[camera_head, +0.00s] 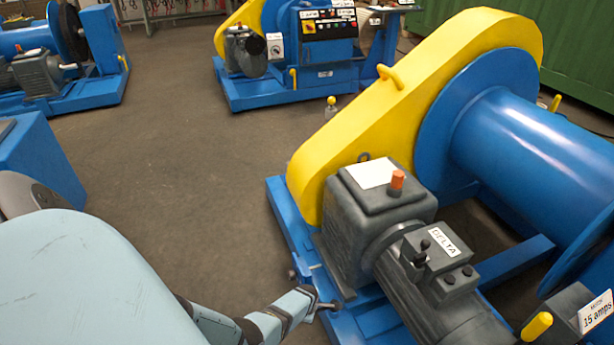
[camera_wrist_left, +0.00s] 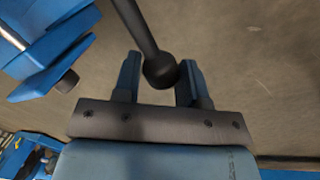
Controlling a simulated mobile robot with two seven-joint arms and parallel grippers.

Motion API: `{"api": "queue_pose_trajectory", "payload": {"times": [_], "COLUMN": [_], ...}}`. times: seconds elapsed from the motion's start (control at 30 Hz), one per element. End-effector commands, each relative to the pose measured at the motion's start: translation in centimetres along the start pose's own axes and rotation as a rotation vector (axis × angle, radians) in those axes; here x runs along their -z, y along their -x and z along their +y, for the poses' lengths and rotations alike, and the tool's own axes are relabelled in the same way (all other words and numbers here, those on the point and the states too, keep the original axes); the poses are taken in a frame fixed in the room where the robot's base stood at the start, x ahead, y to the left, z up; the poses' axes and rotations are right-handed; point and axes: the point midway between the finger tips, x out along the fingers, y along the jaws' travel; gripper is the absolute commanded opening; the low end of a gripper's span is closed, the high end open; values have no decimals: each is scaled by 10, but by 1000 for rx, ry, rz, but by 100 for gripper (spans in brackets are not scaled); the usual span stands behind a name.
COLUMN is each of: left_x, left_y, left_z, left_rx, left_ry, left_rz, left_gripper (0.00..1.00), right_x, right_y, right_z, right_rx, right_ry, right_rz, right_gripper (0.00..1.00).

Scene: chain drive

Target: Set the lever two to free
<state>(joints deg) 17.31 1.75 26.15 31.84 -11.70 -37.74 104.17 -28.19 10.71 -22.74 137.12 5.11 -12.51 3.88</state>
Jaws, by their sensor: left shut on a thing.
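My left gripper (camera_head: 318,300) is low beside the front edge of the blue machine base (camera_head: 290,235), left of the grey motor. In the left wrist view my gripper (camera_wrist_left: 160,80) has its two blue fingers on either side of a dark lever with a round knob (camera_wrist_left: 160,70). It is shut on this knob, and the lever's rod runs up out of that picture. The lever's far end is not seen in the wrist view. No label marks this lever as lever two. My right gripper is not in view.
A grey gearbox (camera_head: 375,215) with an orange cap and a motor marked DELTA (camera_head: 440,300) stand close to my left gripper. A yellow chain guard (camera_head: 390,115) and a blue drum (camera_head: 520,150) rise behind. The floor (camera_head: 180,160) is open toward other blue machines.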

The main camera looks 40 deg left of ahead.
Motion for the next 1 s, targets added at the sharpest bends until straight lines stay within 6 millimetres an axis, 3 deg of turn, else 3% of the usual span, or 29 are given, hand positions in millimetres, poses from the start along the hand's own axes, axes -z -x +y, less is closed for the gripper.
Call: {"api": "queue_pose_trajectory", "payload": {"times": [0.6, 0.63, 0.73, 1.0], "left_x": [-7, -7, -7, -4], "left_y": [0, 0, 0, 0], "left_z": [-2, -2, -2, 0], "left_rx": [5, 5, 5, 1], "left_ry": [25, 25, 25, 27], "left_rz": [-1, -1, -1, 3], "left_gripper": [0, 40, 62, 62], "right_x": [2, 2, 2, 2], "right_y": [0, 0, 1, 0], "right_z": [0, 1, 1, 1], "right_rx": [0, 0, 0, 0], "right_ry": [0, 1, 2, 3], "right_rz": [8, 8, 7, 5], "right_gripper": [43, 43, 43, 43]}}
